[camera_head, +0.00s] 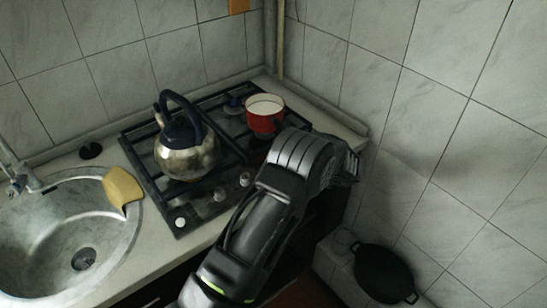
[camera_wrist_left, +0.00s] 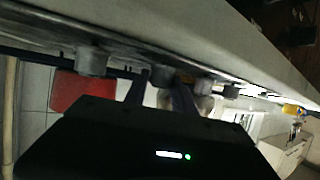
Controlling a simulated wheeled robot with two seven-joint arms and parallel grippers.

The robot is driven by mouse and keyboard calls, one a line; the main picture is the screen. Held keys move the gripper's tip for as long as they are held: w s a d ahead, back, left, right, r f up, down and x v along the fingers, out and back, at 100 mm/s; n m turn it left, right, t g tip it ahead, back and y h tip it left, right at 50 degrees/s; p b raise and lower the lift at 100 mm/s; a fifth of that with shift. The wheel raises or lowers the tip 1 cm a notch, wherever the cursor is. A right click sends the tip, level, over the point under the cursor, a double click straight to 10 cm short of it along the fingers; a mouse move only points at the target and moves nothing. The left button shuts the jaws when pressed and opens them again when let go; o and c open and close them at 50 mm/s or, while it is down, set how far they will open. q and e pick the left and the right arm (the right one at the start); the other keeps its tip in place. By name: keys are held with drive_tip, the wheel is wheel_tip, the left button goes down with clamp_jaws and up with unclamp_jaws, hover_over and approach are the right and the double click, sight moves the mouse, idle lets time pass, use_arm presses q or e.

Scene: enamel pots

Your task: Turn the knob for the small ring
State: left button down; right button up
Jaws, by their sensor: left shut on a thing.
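The hob (camera_head: 150,185) has a row of grey knobs along its front edge; one knob (camera_head: 219,194) shows clearly in the head view. In the left wrist view a knob (camera_wrist_left: 162,76) sits between the two fingers of my left gripper (camera_wrist_left: 159,88), which is shut on it. Another knob (camera_wrist_left: 92,60) is to the left of the fingers, and others are to the right. In the head view my left arm hides the hob's right front part and the gripper's fingertips. I cannot tell which ring the held knob serves. My right gripper is not in view.
A steel kettle (camera_head: 185,155) stands on the left part. A black pan (camera_head: 383,272) is low at right by the tiled wall.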

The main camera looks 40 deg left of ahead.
use_arm(q)
drive_tip(key=shift+w+r+n+g+p, duration=0.2)
drive_tip(key=shift+n+g+p, duration=0.6)
drive_tip(key=shift+g+p, duration=0.2)
drive_tip(key=shift+f+n+g+h+p, duration=0.15)
drive_tip(key=shift+n+g+h+p, duration=0.15)
drive_tip(key=shift+g+p, duration=0.1)
drive_tip(key=shift+f, duration=0.1)
drive_tip(key=c, duration=1)
unclamp_jaws()
drive_tip(key=shift+a, duration=0.1)
drive_tip(key=shift+c, duration=0.2)
